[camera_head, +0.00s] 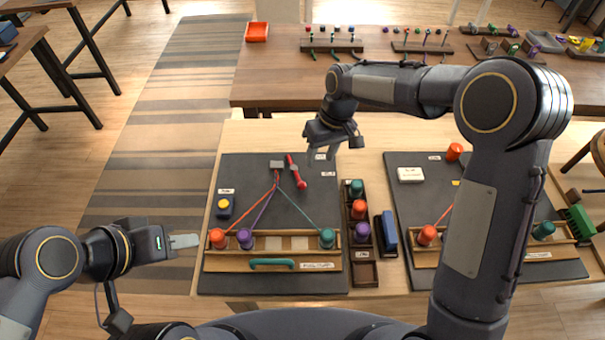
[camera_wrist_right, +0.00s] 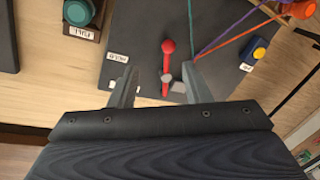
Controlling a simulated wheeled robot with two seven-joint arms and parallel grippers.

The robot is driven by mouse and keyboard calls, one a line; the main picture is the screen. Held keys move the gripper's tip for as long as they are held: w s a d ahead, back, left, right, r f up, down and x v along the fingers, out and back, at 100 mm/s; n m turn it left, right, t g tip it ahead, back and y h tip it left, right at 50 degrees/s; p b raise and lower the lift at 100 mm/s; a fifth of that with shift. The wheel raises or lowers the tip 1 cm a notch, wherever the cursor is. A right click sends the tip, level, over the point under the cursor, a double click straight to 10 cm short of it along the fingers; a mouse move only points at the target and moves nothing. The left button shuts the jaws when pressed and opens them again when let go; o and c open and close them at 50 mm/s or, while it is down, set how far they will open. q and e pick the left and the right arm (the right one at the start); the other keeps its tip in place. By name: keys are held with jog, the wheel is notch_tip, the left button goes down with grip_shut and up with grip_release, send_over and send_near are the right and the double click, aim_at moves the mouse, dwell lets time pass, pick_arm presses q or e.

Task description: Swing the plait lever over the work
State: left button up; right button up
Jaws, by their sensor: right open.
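The plait lever (camera_head: 298,174) is a red bar with a round red knob, on the dark left board (camera_head: 240,175), right of a small grey block (camera_head: 277,163). Orange, purple and teal cords run from near that block to bobbins at the board's front: orange (camera_head: 218,237), purple (camera_head: 245,239) and teal (camera_head: 327,238). My right gripper (camera_head: 322,155) is open and empty, just right of the lever in the head view. In the right wrist view the lever knob (camera_wrist_right: 168,46) shows beyond the open fingers (camera_wrist_right: 159,70); contact is not visible. My left gripper (camera_head: 185,241) is left of the board, apart from it; its finger gap is unclear.
A yellow button (camera_head: 223,204) sits on the board's left side. A rack of bobbins (camera_head: 357,210) stands right of the board, beside a blue block (camera_head: 388,230). A second board (camera_head: 420,195) lies behind my right arm. A long table (camera_head: 290,75) with more parts is behind.

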aim_at(303, 183)
jog(key=shift+n+g+h, duration=0.3)
jog(key=shift+n, duration=0.1)
jog(key=a+f, duration=0.1)
jog(key=f, duration=0.2)
jog(key=a+f+p, duration=0.1)
jog(key=f, duration=0.3)
jog(key=a+f, duration=0.2)
jog(key=f, duration=0.2)
jog(key=shift+a+p, duration=0.1)
jog(key=shift+p, duration=0.3)
grip_shut()
